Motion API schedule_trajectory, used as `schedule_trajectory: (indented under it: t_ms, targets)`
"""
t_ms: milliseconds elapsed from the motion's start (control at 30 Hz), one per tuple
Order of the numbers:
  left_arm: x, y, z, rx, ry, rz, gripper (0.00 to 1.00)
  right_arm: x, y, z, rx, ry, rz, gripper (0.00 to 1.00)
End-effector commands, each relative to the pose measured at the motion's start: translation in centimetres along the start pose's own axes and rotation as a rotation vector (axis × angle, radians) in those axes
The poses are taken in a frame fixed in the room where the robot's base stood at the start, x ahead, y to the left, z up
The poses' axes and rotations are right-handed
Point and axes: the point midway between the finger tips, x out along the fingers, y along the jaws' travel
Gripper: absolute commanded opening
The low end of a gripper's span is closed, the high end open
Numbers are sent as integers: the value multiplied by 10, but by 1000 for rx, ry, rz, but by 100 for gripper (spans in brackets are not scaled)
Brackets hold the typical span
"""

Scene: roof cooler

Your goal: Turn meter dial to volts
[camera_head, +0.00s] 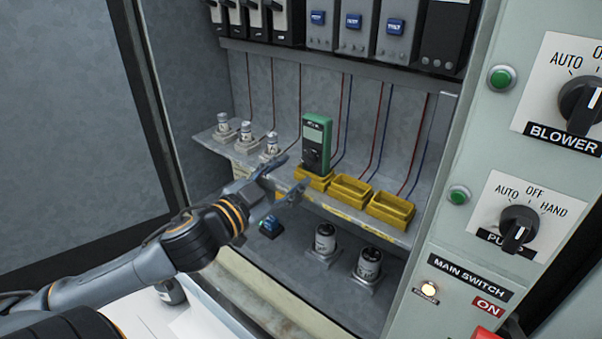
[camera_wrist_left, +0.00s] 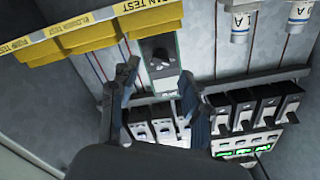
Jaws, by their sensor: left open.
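The green handheld meter (camera_head: 317,132) stands upright in the leftmost yellow bin (camera_head: 313,180) on the cabinet shelf. Its dark dial (camera_head: 312,156) is low on its face; the setting is too small to read. My left gripper (camera_head: 291,175) is open, with its fingers spread in front of the meter's lower part. In the left wrist view the scene appears upside down. There the meter (camera_wrist_left: 160,68) and its dark dial (camera_wrist_left: 160,54) show beyond and between the open fingers of my left gripper (camera_wrist_left: 159,84), which look apart from it. My right gripper is out of view.
Two more yellow bins (camera_head: 351,190) stand right of the meter. Several fuses (camera_head: 246,131) stand on the shelf at left, and two canisters (camera_head: 368,265) below. Thin wires hang behind. The panel with the blower knob (camera_head: 580,104) and pump knob (camera_head: 519,227) is at right.

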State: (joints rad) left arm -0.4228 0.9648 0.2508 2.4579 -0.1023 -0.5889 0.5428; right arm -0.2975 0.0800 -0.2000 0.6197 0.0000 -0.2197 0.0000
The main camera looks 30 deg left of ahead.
Motion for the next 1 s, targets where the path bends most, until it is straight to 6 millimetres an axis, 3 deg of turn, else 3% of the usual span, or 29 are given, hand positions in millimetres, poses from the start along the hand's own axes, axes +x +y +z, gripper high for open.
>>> schedule_trajectory:
  t_ms: [333, 800, 1000]
  targets:
    - [34, -2, -3, 2, 2, -2, 47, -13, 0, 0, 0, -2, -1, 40]
    - [41, -1, -2, 4, 1, 0, 47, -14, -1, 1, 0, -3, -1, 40]
    - [41, -1, -2, 3, 1, 0, 9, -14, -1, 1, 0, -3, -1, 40]
